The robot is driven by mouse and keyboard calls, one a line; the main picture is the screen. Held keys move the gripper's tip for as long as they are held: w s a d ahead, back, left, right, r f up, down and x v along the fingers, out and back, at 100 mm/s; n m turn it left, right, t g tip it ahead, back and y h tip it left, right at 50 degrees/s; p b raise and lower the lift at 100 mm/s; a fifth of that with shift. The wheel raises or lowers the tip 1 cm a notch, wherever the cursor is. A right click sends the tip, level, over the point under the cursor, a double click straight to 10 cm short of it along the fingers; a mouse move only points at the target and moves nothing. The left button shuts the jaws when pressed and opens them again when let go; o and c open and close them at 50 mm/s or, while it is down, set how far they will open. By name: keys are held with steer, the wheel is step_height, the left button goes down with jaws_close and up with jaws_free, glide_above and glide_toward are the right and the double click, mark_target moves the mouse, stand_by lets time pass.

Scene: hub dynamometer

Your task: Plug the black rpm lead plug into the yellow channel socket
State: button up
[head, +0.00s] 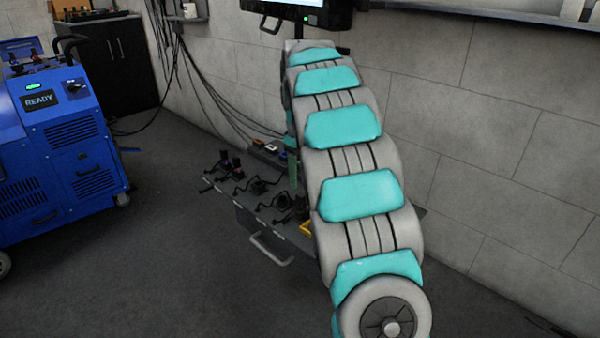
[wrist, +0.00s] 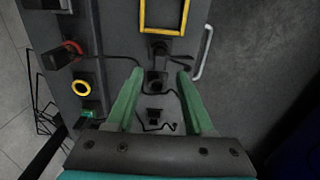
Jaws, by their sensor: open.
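My gripper (wrist: 160,75) is open, its two green fingers pointing down over a grey bench top. Between the fingertips in the wrist view is a black plug (wrist: 155,82) with a thin black lead; I cannot tell whether the fingers are level with it, and they do not visibly touch it. Other black plugs lie beyond it (wrist: 160,50) and nearer the palm (wrist: 154,115). No label shows which is the rpm lead. The yellow channel socket (wrist: 81,88), a yellow ring on a dark block, is left of the fingers and looks empty. In the head view my arm hides most of the gripper.
A yellow square frame (wrist: 163,30) and a pale handle (wrist: 203,52) lie beyond. A blue machine (head: 60,140) stands left; open floor (head: 150,270) lies in front.

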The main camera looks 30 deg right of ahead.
mark_target(300, 194)
steer(key=shift+f+b, duration=1.05)
steer(key=shift+f, duration=2.45)
jaws_close()
steer(key=shift+r, duration=0.1)
steer(key=shift+r+p, duration=1.35)
steer(key=shift+r, duration=2)
